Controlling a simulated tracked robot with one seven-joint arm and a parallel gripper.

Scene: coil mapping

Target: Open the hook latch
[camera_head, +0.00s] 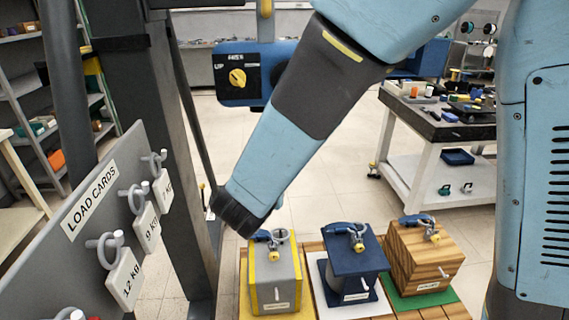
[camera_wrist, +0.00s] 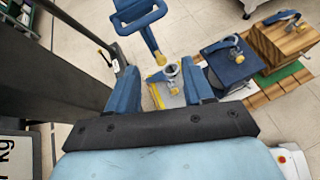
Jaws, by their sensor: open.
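In the wrist view my gripper (camera_wrist: 162,72) is open, its two blue fingers apart with nothing held between them. A blue loop with a stem and yellow tip (camera_wrist: 143,25) hangs above and ahead of the fingers, its tip near the gap. I cannot tell which part of it is the hook latch. The dark end of my arm is just above left of the grey block; my fingers do not show there.
A grey-yellow block (camera_head: 275,280), a dark blue block (camera_head: 352,262) and a wooden block (camera_head: 425,265) stand on a slatted pallet, each with a blue-and-yellow fitting on top. A load-card board (camera_head: 90,205) and dark post stand left. A workbench (camera_head: 440,125) is back right.

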